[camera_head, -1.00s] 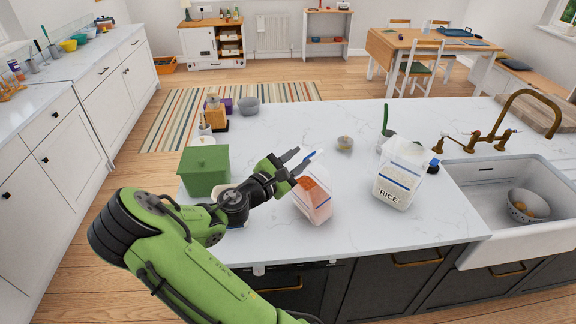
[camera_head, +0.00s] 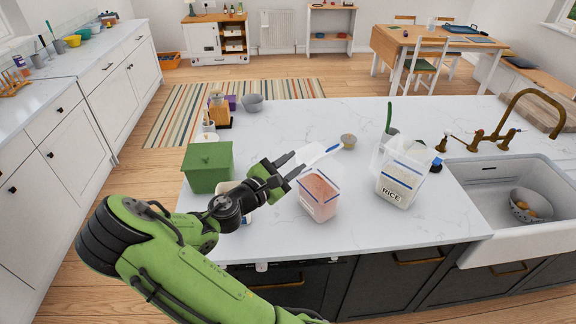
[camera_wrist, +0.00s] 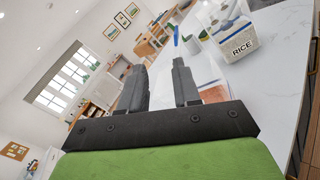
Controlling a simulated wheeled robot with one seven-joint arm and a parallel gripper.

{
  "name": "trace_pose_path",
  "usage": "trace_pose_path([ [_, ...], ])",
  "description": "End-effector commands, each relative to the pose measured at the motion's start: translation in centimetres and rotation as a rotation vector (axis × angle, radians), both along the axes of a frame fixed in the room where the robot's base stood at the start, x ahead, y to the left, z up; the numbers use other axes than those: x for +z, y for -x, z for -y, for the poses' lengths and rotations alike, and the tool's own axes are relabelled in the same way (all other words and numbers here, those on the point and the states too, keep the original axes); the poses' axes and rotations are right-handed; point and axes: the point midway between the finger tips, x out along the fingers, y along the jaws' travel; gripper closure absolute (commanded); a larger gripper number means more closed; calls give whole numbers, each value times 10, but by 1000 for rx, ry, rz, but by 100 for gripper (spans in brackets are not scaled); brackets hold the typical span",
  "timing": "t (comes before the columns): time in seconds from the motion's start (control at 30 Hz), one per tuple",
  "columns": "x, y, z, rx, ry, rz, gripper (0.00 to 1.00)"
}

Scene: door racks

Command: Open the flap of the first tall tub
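The nearer tall tub (camera_head: 319,197) is clear, with orange-pink contents, and stands upright on the white counter. A pale flap with a blue edge (camera_head: 326,153) shows tilted above its top; exactly how it joins the tub is hard to tell. My gripper (camera_head: 287,168) is at the tub's upper left, close to the flap. Its two fingers stand apart with nothing clearly between them; contact with the flap cannot be told. In the wrist view the fingers (camera_wrist: 160,88) hide most of this tub. A second tall tub, marked RICE (camera_head: 399,185), stands to the right.
A green lidded box (camera_head: 207,168) stands left of my gripper. The sink (camera_head: 487,190) is at right. The counter's back middle (camera_head: 300,120) is clear.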

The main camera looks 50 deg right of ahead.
Motion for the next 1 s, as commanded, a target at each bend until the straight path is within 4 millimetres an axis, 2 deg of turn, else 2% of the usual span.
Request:
trace_pose_path([
  [0.07,-1,-1,-6,3,-1,0,68],
  [0.17,-2,-3,-26,8,-2,0,68],
  [0.5,-2,-7,-121,7,0,1,68],
  [0.6,-1,-7,-141,6,0,1,68],
  [0.73,-1,-7,-155,2,0,1,68],
  [1.0,-1,-7,-157,0,0,0,68],
])
